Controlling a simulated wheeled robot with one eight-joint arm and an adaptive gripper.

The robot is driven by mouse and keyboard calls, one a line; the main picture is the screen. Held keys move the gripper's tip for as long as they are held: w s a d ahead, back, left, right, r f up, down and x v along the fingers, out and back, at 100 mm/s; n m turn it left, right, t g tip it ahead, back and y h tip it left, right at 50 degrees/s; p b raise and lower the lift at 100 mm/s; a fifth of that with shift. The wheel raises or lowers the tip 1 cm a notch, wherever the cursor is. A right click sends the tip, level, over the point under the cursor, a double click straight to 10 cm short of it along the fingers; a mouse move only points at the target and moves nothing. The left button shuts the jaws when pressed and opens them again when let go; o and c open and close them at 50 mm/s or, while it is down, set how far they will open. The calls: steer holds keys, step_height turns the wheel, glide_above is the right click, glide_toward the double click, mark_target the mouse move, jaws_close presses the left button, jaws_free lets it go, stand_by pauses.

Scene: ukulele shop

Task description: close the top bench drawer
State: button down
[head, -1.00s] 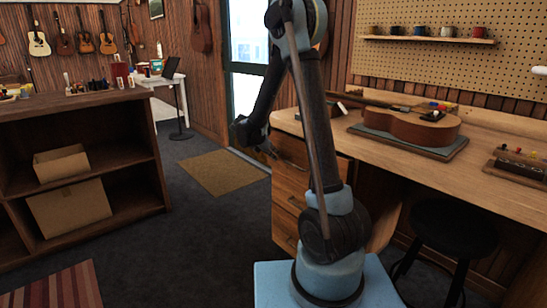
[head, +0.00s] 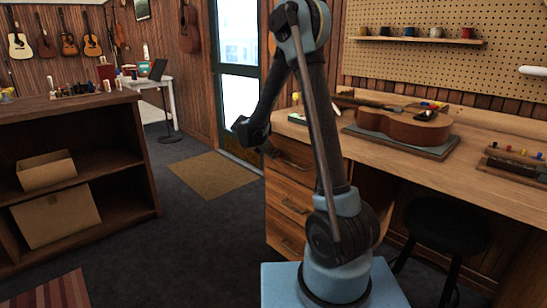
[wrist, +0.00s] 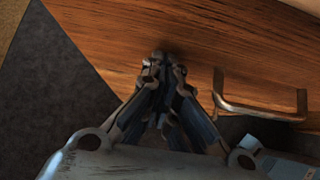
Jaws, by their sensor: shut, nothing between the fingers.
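The top bench drawer (head: 296,156) is the uppermost wooden drawer at the left end of the workbench. My gripper (head: 270,150) is at the left part of its front, small and dark in the head view. In the wrist view, the drawer front (wrist: 205,40) fills the upper right, with a metal bar handle (wrist: 262,112) right of my fingers. My gripper (wrist: 163,62) is shut and empty, its tips against or very close to the wood, left of the handle. I cannot tell how far the drawer stands out; my arm covers part of the bench.
Lower drawers (head: 288,200) sit under the top one. The workbench (head: 470,165) holds a guitar body (head: 405,127) on a mat. A black stool (head: 446,225) stands under it at right. A shelf unit (head: 85,150) stands left, with open carpet and a doormat (head: 212,176) between.

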steer(key=s+a+f+v, duration=0.1)
steer(key=f+v, duration=0.1)
steer(key=v, duration=1.1)
steer(key=s+d+r+m+g+y, duration=0.3)
steer(key=s+d+m, duration=0.9)
steer(key=s+d, duration=0.6)
steer(key=s+d+f+m+y, duration=0.1)
steer(key=s+f+m, duration=0.3)
steer(key=s, duration=0.6)
steer(key=s+d+f+m+y, duration=0.2)
steer(key=s+f+m, duration=0.2)
steer(key=s+m, duration=0.5)
steer(key=shift+s+f+m+g+y, duration=0.15)
steer(key=shift+s+m+g+y, duration=0.15)
steer(key=shift+s+y, duration=0.1)
steer(key=shift+d, duration=0.1)
